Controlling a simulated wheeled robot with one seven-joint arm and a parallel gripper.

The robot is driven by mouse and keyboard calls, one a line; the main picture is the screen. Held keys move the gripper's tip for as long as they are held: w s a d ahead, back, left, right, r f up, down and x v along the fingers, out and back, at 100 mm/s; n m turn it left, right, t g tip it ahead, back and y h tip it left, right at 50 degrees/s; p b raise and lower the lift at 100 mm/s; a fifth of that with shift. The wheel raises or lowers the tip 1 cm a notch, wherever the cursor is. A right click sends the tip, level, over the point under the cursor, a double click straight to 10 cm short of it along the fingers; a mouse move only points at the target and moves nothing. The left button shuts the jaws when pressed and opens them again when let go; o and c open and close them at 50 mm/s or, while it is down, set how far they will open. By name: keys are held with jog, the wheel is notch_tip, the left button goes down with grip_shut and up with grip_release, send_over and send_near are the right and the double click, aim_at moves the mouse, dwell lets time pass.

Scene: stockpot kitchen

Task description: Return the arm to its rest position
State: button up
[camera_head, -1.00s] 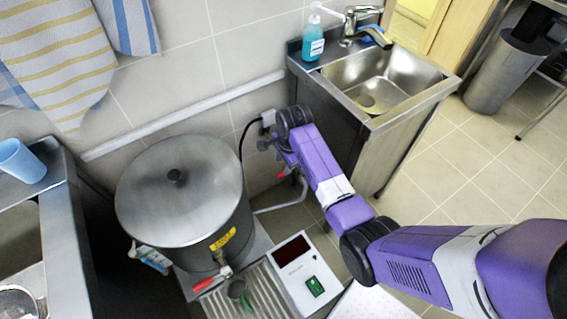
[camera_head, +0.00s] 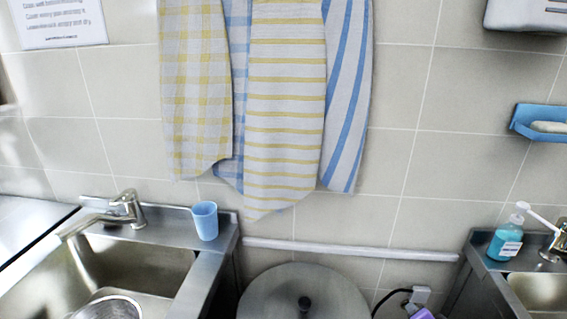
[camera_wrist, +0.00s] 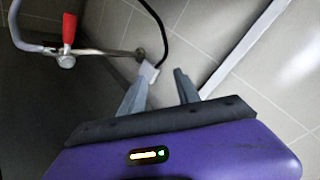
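My gripper (camera_wrist: 160,92) shows in the wrist view with its two grey fingers apart and nothing between them that I can see held. A small white socket or plug (camera_wrist: 148,72) with a black cord shows beyond the fingers, close to the left one; I cannot tell the distance. In the head view only a small purple piece of my arm (camera_head: 424,315) shows at the bottom edge, right of the stockpot lid (camera_head: 285,295). The rest of my arm is out of that view.
A red-handled valve (camera_wrist: 69,30) on a metal pipe is at the upper left of the wrist view. A white wall rail (camera_head: 350,250) runs behind the pot. A left sink (camera_head: 125,262) with a blue cup (camera_head: 205,221) and a right sink with a soap bottle (camera_head: 507,238) flank it.

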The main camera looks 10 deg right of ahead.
jog(key=s+a+r+n+t+y, duration=0.1)
jog(key=s+a+r+n+t, duration=0.1)
jog(key=s+a+r+n, duration=0.5)
jog(key=s+a+r+n+t, duration=0.1)
jog(key=s+a+r+t, duration=0.4)
jog(key=s, duration=0.7)
jog(key=s+a+r+n+y, duration=0.1)
jog(key=s+a+r+n, duration=0.3)
jog(key=s+a, duration=0.4)
jog(key=s+a+n+g+y, duration=0.1)
jog(key=s+a, duration=0.1)
jog(key=s, duration=0.9)
jog(key=shift+s+a+r+g+y, duration=0.15)
jog(key=shift+s+a+g+y, duration=0.15)
jog(key=shift+g+y, duration=0.1)
